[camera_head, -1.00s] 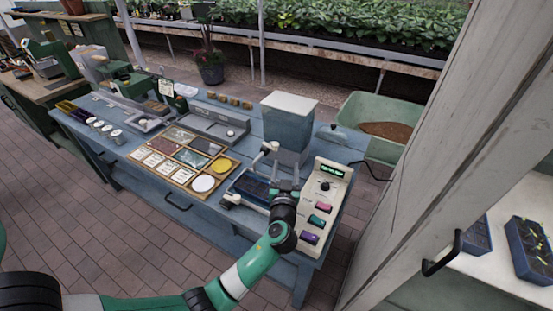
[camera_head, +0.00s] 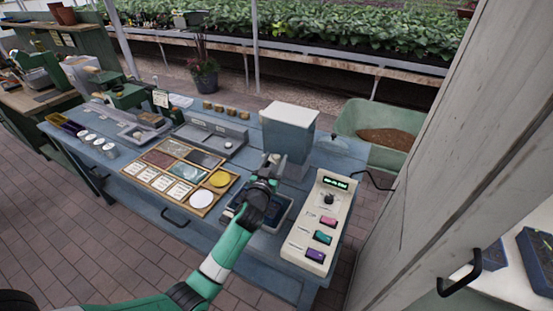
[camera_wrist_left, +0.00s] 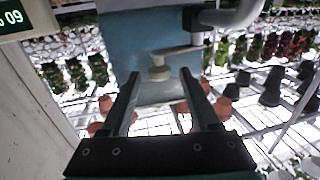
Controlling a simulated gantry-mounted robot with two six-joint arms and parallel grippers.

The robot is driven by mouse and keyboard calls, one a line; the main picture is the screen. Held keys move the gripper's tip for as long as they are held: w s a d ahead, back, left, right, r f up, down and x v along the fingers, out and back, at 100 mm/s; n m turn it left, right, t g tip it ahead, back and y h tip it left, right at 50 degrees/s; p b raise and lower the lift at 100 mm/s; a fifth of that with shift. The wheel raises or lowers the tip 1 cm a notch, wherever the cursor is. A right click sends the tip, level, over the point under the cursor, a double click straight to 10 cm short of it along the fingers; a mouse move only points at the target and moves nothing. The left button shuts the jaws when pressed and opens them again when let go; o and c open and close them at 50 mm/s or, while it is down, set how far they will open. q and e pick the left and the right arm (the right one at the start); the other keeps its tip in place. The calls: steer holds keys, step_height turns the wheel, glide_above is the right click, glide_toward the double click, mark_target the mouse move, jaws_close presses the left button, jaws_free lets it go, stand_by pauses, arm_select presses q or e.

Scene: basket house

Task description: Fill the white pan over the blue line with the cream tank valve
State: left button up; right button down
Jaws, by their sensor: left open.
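The blue-grey tank (camera_head: 287,135) with a white lid stands at the back right of the blue bench. Its cream valve (camera_wrist_left: 158,68) shows in the left wrist view, below a grey pipe, ahead of and between my open fingers. I cannot tell whether they touch it. My left gripper (camera_head: 268,165) is in front of the tank in the head view; it also shows open in the wrist view (camera_wrist_left: 161,82). A dark-filled tray (camera_head: 284,218) lies under my wrist, partly hidden; I cannot tell whether it is the white pan. No blue line is visible. My right gripper is out of view.
A cream control box (camera_head: 325,215) with a green display and coloured switches stands right of the tray. A wooden-framed sample board (camera_head: 180,173) lies to the left. A grey cabinet wall (camera_head: 445,130) bounds the right side.

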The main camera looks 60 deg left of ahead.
mark_target(278, 160)
arm_select(q)
steer(key=shift+x, duration=1.05)
steer(key=shift+s, duration=0.1)
jaws_close()
steer(key=n+g+y+b, duration=0.1)
steer(key=b, duration=0.3)
steer(key=w+n+g+y+b, duration=0.1)
steer(key=b, duration=0.4)
steer(key=shift+a+f+g+b, duration=0.25)
steer(key=shift+f+g+b, duration=0.05)
steer(key=shift+f+g, duration=0.1)
steer(key=shift+r, duration=0.3)
